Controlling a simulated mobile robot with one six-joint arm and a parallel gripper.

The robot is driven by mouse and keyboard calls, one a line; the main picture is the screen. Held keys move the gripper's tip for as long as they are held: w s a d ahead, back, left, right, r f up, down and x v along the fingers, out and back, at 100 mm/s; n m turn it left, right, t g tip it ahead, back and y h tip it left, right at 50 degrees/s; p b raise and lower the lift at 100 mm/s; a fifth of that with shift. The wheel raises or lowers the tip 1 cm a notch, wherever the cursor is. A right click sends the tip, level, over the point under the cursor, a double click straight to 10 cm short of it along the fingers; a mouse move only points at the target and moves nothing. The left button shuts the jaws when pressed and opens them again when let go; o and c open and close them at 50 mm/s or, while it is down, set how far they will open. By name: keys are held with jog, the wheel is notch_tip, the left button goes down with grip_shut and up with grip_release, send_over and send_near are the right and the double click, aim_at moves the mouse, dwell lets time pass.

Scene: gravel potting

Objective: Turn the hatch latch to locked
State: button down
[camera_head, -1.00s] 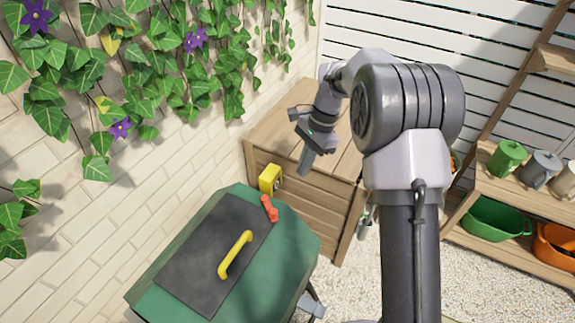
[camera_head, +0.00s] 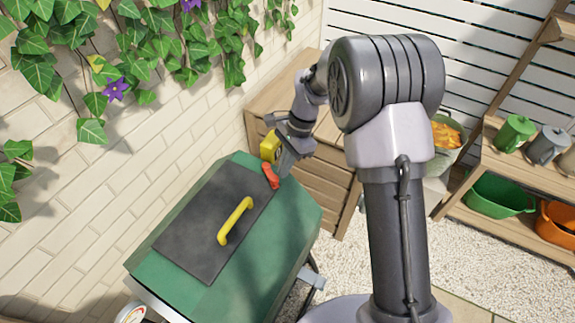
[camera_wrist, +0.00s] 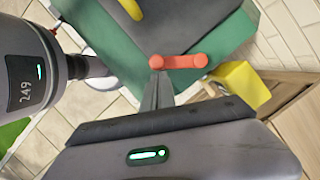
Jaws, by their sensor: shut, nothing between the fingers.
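The red latch (camera_head: 270,176) is a short lever at the upper right edge of the dark hatch (camera_head: 195,232) on the green bin (camera_head: 275,248). In the wrist view the latch (camera_wrist: 185,61) lies across the picture, just ahead of the fingertips. My gripper (camera_head: 281,172) is shut and empty, its tip right beside the latch. In the wrist view the shut fingers (camera_wrist: 156,75) reach to near one end of the latch; I cannot tell whether they touch it. The yellow hatch handle (camera_head: 235,221) stands on the hatch.
A wooden cabinet (camera_head: 325,190) stands behind the bin. A shelf (camera_head: 510,235) with mugs and tubs is at the right. A brick wall with ivy runs along the left.

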jog(key=shift+s+a+m, duration=0.1)
jog(key=shift+m, duration=0.2)
jog(key=a+m+b, duration=0.1)
jog(key=s+a+m+t+b, duration=0.1)
jog(key=m, duration=0.1)
jog(key=shift+s+f+m, duration=0.1)
jog(key=shift+s+m, duration=0.1)
jog(key=shift+m, duration=0.1)
jog(key=m, duration=0.1)
jog(key=a+m, duration=0.1)
jog(key=a+m+t, duration=0.1)
jog(key=shift+s+a+b, duration=0.1)
jog(key=shift+s+b, duration=0.15)
jog(key=shift+b, duration=0.1)
jog(key=shift+a+m+p, duration=0.3)
jog(key=shift+a+p, duration=0.1)
jog(key=shift+a, duration=0.5)
jog(key=shift+a, duration=0.1)
